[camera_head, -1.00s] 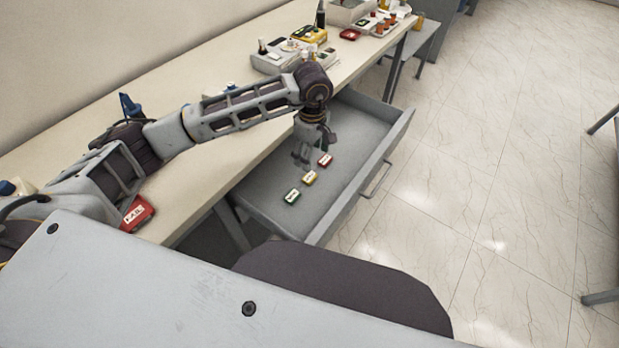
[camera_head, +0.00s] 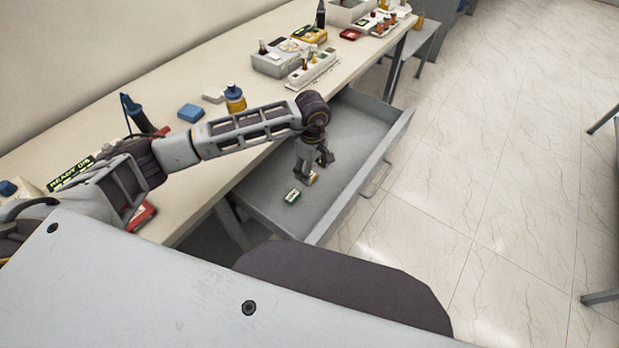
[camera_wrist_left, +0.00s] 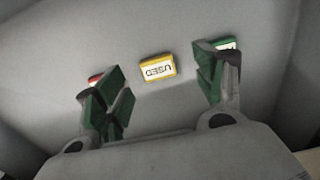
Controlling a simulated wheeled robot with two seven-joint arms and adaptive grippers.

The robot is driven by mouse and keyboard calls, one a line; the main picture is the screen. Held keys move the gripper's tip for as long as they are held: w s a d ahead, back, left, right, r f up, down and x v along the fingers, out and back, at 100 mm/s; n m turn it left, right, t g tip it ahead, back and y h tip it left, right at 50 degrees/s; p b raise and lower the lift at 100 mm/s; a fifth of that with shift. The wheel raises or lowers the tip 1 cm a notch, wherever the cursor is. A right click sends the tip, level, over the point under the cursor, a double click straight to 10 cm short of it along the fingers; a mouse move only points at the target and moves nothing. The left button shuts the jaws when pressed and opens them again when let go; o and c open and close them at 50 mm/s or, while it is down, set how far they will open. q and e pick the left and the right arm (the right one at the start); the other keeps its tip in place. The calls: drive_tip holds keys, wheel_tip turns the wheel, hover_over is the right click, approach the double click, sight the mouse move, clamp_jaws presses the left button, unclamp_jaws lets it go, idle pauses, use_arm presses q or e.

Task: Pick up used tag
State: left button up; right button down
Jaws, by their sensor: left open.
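The used tag (camera_wrist_left: 157,69) is a yellow block with a white "USED" label, lying flat on the drawer floor. In the left wrist view it sits between and beyond my open left fingers (camera_wrist_left: 158,95), apart from both. In the head view my left gripper (camera_head: 314,165) hangs over it, hiding most of the yellow tag (camera_head: 312,178). A green tag (camera_head: 292,196) lies nearer the drawer front left, and shows partly behind a finger in the left wrist view (camera_wrist_left: 228,44). A red tag (camera_wrist_left: 95,81) is mostly hidden behind the other finger.

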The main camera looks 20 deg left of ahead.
sight(312, 178)
use_arm(q)
drive_tip(key=shift+w+f, duration=0.1)
drive_tip(key=shift+f, duration=0.35)
drive_tip(key=f, duration=0.3)
drive_tip(key=shift+w+f+p, duration=0.3)
drive_tip(key=shift+f, duration=0.35)
use_arm(e)
drive_tip(key=shift+s+a+r, duration=0.2)
drive_tip(key=shift+a, duration=0.55)
drive_tip(key=shift+d, duration=0.1)
use_arm(q)
drive_tip(key=c, duration=0.9)
